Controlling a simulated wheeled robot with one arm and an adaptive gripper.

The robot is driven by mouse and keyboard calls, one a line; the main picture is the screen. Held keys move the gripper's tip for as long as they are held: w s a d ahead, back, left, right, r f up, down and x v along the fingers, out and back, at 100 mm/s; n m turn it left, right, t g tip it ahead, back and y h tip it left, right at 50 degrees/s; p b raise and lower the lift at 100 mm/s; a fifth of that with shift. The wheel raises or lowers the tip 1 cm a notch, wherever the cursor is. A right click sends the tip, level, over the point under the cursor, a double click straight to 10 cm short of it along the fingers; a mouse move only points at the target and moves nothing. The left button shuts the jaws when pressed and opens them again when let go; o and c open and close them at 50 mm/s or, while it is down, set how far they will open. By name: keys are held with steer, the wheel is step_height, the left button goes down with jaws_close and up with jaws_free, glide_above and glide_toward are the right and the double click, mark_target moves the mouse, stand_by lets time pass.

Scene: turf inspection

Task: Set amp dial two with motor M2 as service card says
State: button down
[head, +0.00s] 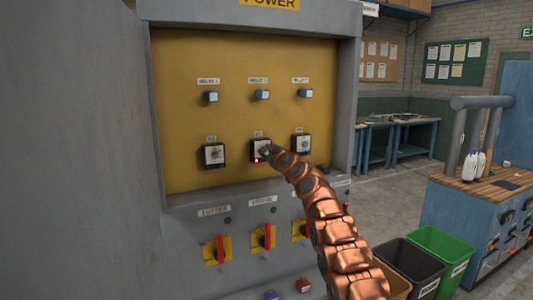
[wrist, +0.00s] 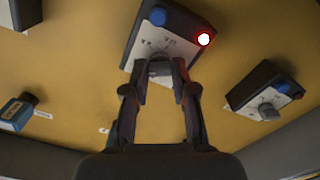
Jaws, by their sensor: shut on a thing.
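The middle dial box (head: 255,146) is on the yellow panel, in the lower row of three, under a small label too blurred to read. In the wrist view the same box (wrist: 137,46) has a pale scale plate, a blue button (wrist: 157,16) and a lit red lamp (wrist: 204,39). My gripper (wrist: 162,68) is at this box, its two fingers closed around the dial knob (wrist: 159,67). In the head view my gripper (head: 265,152) covers part of the box. The knob's setting cannot be read. I cannot make out a service card.
Dial boxes flank it at left (head: 214,155) and right (head: 300,145). Blue switches (head: 262,95) sit above. Red-handled yellow switches (head: 217,250) are below. The grey cabinet frame (head: 347,100) edges the panel at right. Bins (head: 440,252) and a blue workbench (head: 465,205) stand further right.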

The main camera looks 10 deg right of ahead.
steer(key=shift+f, duration=0.1)
steer(key=shift+f+m+b, duration=0.15)
steer(key=shift+m+b, duration=0.45)
steer(key=shift+m, duration=0.1)
steer(key=m, duration=0.3)
steer(key=shift+b, duration=0.35)
steer(key=m, duration=0.6)
steer(key=shift+r+m, duration=0.2)
steer(key=shift+m, duration=0.2)
steer(key=shift+d, duration=0.1)
steer(key=c, duration=0.9)
jaws_free()
steer(key=shift+c, duration=0.2)
